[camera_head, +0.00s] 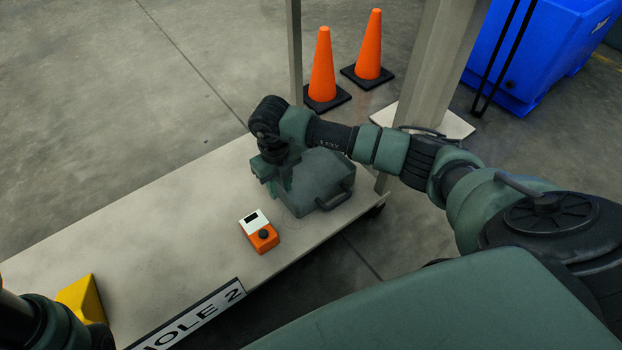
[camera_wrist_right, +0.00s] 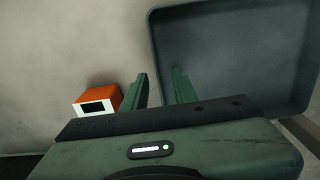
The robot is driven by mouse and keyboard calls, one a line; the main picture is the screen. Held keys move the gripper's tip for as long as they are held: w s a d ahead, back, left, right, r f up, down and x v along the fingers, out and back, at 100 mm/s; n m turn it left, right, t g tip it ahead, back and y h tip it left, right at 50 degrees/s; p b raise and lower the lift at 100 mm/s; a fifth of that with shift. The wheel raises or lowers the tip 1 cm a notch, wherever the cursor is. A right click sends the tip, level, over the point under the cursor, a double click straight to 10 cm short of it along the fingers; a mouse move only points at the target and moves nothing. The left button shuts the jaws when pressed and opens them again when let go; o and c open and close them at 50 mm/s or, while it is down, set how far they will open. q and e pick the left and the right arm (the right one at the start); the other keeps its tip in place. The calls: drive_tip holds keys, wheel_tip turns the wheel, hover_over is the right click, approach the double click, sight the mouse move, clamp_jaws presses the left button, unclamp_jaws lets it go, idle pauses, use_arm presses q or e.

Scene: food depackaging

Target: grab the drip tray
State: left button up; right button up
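The drip tray (camera_head: 318,172) is a shallow grey-green tray with a handle at its right front corner, on the light table. In the right wrist view the tray (camera_wrist_right: 235,50) fills the upper right. My right gripper (camera_head: 277,185) points down at the tray's left side. In the wrist view the right gripper's fingers (camera_wrist_right: 160,90) are apart, one on each side of the tray's left wall. I cannot tell whether they touch it. My left gripper is out of view; only part of my left arm shows at bottom left.
An orange and white box with a black button (camera_head: 262,236) stands just left of the tray; it also shows in the wrist view (camera_wrist_right: 98,102). A yellow block (camera_head: 82,298) lies at the table's near left. Two orange cones (camera_head: 323,68) and a blue bin (camera_head: 540,50) stand beyond.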

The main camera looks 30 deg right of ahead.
clamp_jaws()
idle(1.3)
